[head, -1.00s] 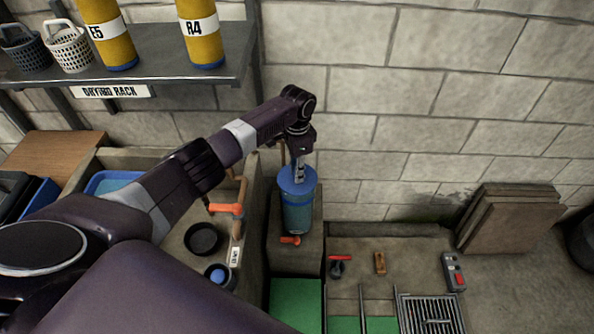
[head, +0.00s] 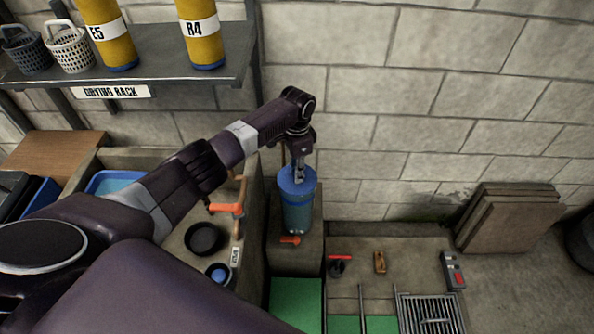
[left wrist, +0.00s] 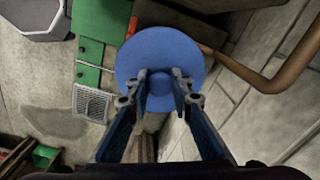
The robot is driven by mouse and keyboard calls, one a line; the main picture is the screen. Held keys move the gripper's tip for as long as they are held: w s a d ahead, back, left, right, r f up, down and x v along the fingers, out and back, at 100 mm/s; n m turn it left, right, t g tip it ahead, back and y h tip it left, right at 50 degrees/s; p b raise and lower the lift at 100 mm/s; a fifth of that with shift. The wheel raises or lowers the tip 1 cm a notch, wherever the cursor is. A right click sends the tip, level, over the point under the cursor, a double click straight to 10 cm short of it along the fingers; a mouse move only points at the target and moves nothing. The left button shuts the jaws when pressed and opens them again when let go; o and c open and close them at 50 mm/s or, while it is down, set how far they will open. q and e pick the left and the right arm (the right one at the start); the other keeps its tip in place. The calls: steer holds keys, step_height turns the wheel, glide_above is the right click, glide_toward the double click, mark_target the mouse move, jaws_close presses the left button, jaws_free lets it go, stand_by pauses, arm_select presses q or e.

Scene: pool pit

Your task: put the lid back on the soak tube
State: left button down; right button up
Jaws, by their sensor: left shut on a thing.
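The soak tube (head: 297,215) is a blue, partly see-through cylinder standing upright on a stone ledge by the wall. The blue round lid (head: 289,184) is at its top; in the left wrist view the lid (left wrist: 150,45) shows as a disc with a small raised knob. My left gripper (head: 298,178) points down over the tube and is shut on the lid's knob, with a finger on each side of it. The lid appears level and at the tube's mouth; whether it is fully seated I cannot tell. My right gripper is not in view.
An orange valve handle (head: 290,240) sits low in front of the tube. A stone basin with a black ring (head: 203,238) and an orange tap (head: 226,208) is at left. A shelf (head: 160,50) holds yellow cylinders. A grate (head: 430,312) and red-handled valve (head: 339,264) lie right.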

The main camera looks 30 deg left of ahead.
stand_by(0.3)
arm_select(q)
steer(key=c, duration=1.7)
jaws_free()
steer(key=shift+o, duration=0.8)
steer(key=o, duration=0.4)
steer(key=shift+r+p, duration=3.5)
jaws_close()
